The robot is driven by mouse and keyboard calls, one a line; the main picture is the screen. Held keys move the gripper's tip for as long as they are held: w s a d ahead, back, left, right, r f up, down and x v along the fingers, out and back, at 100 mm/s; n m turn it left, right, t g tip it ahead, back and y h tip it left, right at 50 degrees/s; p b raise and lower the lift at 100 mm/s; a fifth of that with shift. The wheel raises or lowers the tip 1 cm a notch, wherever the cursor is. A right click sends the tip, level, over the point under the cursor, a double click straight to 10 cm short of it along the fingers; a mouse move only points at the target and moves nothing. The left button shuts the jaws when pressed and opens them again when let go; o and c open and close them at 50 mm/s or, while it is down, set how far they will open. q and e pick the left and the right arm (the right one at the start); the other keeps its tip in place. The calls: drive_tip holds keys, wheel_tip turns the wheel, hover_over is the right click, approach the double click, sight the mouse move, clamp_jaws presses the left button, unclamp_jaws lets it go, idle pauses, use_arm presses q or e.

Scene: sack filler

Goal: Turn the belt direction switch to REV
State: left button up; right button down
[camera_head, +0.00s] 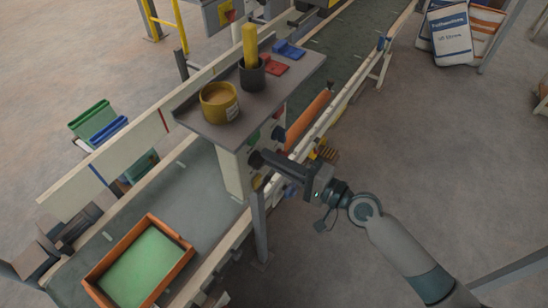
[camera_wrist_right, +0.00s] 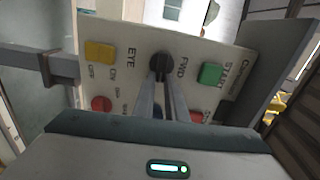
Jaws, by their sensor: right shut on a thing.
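The belt direction switch is a dark knob (camera_wrist_right: 161,65) on a pale control panel (camera_wrist_right: 215,62), beside the letters FWD. My right gripper (camera_wrist_right: 163,88) is shut on this knob, its two fingers meeting around it. The fingers hide part of the knob and the lettering below it, so I cannot tell where it points; I cannot read REV. In the head view my right gripper (camera_head: 260,160) reaches the panel face under the grey shelf from the right. My left gripper does not show.
The shelf (camera_head: 195,122) above holds a yellow tub (camera_head: 219,103) and a dark cup (camera_head: 252,76). An orange tray (camera_head: 100,292) rests on the belt.

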drive_tip(key=shift+m, duration=0.4)
drive_tip(key=c, duration=1.8)
unclamp_jaws()
drive_tip(key=shift+f, duration=0.1)
drive_tip(key=shift+d, duration=0.1)
